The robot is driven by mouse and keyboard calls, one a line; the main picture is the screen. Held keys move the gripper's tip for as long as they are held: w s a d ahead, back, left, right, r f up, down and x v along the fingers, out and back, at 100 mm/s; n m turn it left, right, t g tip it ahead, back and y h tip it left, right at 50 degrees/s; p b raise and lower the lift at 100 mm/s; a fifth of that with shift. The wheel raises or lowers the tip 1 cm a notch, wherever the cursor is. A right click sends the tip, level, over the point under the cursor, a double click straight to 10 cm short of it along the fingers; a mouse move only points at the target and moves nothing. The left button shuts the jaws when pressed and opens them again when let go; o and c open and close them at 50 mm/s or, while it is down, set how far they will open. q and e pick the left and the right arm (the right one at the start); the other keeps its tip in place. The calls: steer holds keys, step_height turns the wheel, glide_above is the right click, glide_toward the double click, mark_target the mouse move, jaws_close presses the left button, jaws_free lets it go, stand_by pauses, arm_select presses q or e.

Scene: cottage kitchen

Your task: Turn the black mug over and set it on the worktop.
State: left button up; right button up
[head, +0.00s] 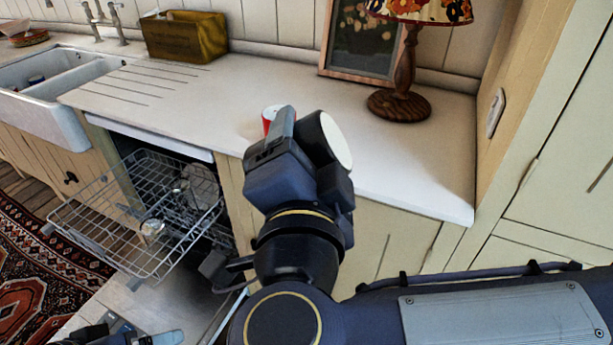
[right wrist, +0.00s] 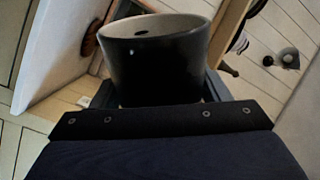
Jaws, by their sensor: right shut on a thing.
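The black mug (head: 316,138) is in my right gripper (head: 305,140), above the front part of the worktop (head: 220,85). In the head view it lies tilted on its side, with a pale round end facing right. In the right wrist view the black mug (right wrist: 155,65) shows its open mouth and pale inside, with a dark spot in it. The right gripper (right wrist: 158,90) is shut on the mug's body. My left gripper (head: 125,335) shows only partly at the bottom left edge, and its jaws are unclear.
A red can (head: 268,118) stands behind my right gripper, partly hidden. A lamp (head: 400,103) and framed picture (head: 360,45) stand at the back right. A wooden box (head: 185,40) and sink (head: 40,118) are left. A dishwasher rack (head: 110,240) juts out below. The worktop's right front is clear.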

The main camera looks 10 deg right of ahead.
steer(key=shift+f+m+b, duration=0.15)
steer(key=shift+m+b, duration=0.65)
steer(key=shift+m, duration=0.3)
arm_select(q)
step_height(320, 180, down, 3)
steer(key=shift+r, duration=0.1)
arm_select(e)
steer(key=shift+r, duration=0.25)
